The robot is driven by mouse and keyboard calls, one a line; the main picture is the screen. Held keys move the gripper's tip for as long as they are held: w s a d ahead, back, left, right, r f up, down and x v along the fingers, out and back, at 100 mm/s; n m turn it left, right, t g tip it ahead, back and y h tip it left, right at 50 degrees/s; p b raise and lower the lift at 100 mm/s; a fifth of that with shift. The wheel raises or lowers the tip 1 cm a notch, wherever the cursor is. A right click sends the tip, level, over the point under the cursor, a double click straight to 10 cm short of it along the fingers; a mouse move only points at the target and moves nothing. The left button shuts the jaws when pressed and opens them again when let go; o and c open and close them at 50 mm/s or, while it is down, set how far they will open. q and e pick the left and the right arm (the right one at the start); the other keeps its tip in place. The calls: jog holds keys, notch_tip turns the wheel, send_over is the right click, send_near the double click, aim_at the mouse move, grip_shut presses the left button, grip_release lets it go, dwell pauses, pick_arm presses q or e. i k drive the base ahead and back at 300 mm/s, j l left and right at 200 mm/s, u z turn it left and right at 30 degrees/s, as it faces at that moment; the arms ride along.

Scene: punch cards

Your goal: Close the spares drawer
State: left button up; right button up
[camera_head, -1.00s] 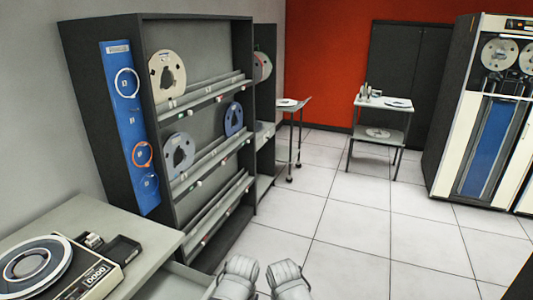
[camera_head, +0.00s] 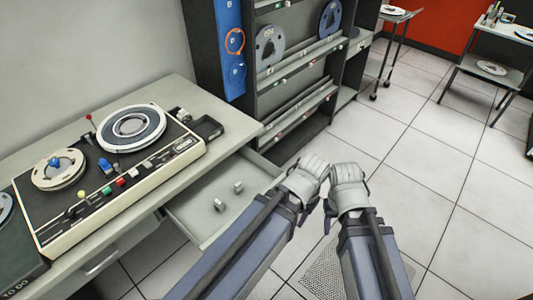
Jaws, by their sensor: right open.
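A grey drawer (camera_head: 187,216) stands pulled out from the front of the desk on the left. Two small pale cylindrical parts (camera_head: 228,194) lie inside it. I see no label on it, and its front is partly hidden by my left arm. My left gripper (camera_head: 308,170) is near the drawer's outer right end; I cannot tell if it touches, and its fingertips are hidden. My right gripper (camera_head: 347,173) is beside it, farther right over the floor, open, with nothing seen in it.
The desk (camera_head: 228,133) carries a tape deck (camera_head: 120,183) with reels and coloured buttons. A second, shut drawer front with a handle (camera_head: 100,261) is lower left. A tape rack (camera_head: 297,75) stands behind the desk. Two carts stand farther back. Tiled floor to the right is clear.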

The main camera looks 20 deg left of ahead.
aim_at(192, 210)
jog(key=j+u, duration=0.15)
jog(key=u, duration=0.2)
jog(key=i+j+u, duration=0.1)
jog(key=u, duration=0.2)
jog(key=k+j+z, duration=0.3)
jog(key=k+j, duration=0.35)
jog(key=k, duration=0.1)
